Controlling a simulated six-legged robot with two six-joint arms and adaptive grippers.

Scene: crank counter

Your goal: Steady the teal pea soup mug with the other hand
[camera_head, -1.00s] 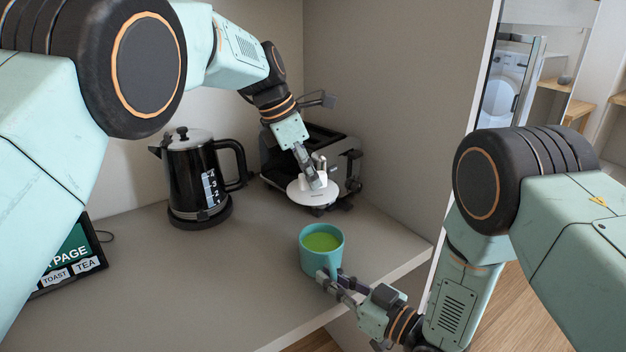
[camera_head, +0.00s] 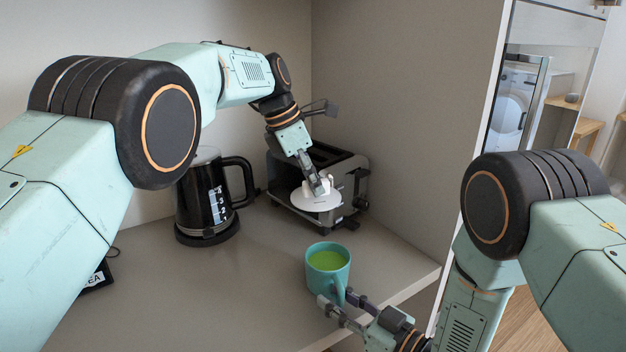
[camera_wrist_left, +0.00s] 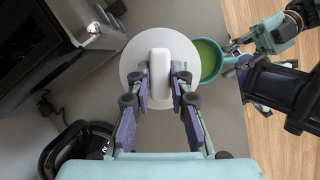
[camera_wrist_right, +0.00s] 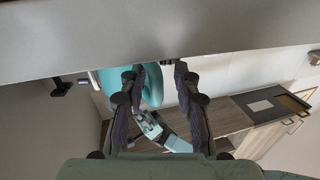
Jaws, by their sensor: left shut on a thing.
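The teal mug (camera_head: 322,280) of green soup stands upright near the counter's front edge, its handle toward the front. It shows partly in the left wrist view (camera_wrist_left: 212,76) and the right wrist view (camera_wrist_right: 112,84). My right gripper (camera_head: 338,298) is open at the handle, one finger on each side; whether they touch it I cannot tell. My left gripper (camera_head: 321,187) is shut on the raised white grip of a white round disc (camera_head: 312,203), held in front of the toaster. The left wrist view shows both fingers on this grip (camera_wrist_left: 160,76).
A silver and black toaster (camera_head: 350,178) stands at the back by the side wall. A black kettle (camera_head: 203,212) stands to its left. A dark sign (camera_head: 98,279) is mostly hidden behind my left arm. The counter (camera_head: 220,285) between kettle and mug is bare.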

